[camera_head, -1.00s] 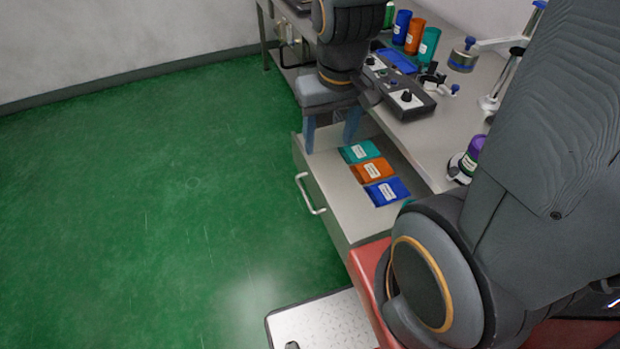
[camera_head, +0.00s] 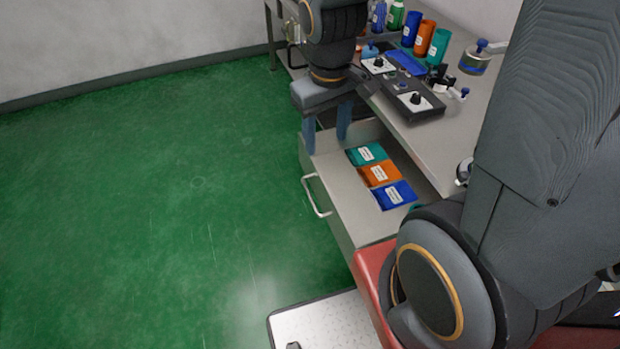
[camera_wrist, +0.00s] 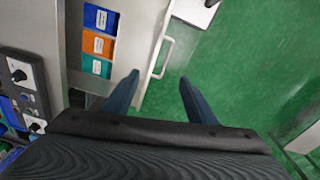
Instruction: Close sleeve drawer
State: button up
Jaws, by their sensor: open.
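The sleeve drawer (camera_head: 373,225) stands pulled out from under the workbench. Teal (camera_head: 367,154), orange (camera_head: 379,172) and blue (camera_head: 394,194) labelled sleeve packs lie in it. Its white bar handle (camera_head: 315,196) is on the front panel and also shows in the wrist view (camera_wrist: 161,57). My gripper (camera_head: 327,143) is open and empty near the drawer's far front corner. In the wrist view my gripper (camera_wrist: 159,77) has one finger over the drawer side and one over the floor, seeming to straddle the line of the front panel. I cannot tell its height or any contact.
A control box (camera_head: 413,101) with knobs sits on the workbench (camera_head: 452,138), beside coloured cylinders (camera_head: 422,37). A red surface (camera_head: 371,270) and a light plate (camera_head: 325,325) lie near the drawer's near end. The green floor (camera_head: 150,200) in front of the drawer is clear.

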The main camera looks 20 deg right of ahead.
jog(key=w+a+f+n, duration=0.1)
jog(key=w+f+n, duration=0.1)
jog(key=w+a+f+n+h+b, duration=0.1)
jog(key=w+f+n, duration=0.1)
jog(key=n, duration=0.1)
jog(key=w+a+f+n+g+b, duration=0.1)
jog(key=w+a+f+n, duration=0.1)
jog(key=w+f, duration=0.1)
jog(key=shift+f+h, duration=0.1)
jog(key=shift+h, duration=0.2)
jog(key=c, duration=1.1)
jog(key=w+a+f+n, duration=0.1)
jog(key=w+f+n, duration=0.1)
jog(key=w+a+f+n+h+b, duration=0.1)
jog(key=w+a+f+n, duration=0.1)
jog(key=f+n, duration=0.1)
jog(key=w+a+f+n+h+b, duration=0.1)
jog(key=w+a+f+n, duration=0.1)
jog(key=f+n, duration=0.1)
jog(key=shift+w+a+f, duration=0.1)
jog(key=shift+w+a, duration=0.05)
jog(key=shift+w, duration=0.2)
grip_shut()
jog(key=d+f+p, duration=0.3)
jog(key=d+f, duration=0.4)
jog(key=f, duration=0.2)
jog(key=shift+w+d+f+n, duration=0.25)
jog(key=shift+w+n, duration=0.1)
jog(key=shift+n, duration=0.05)
jog(key=shift+d, duration=0.15)
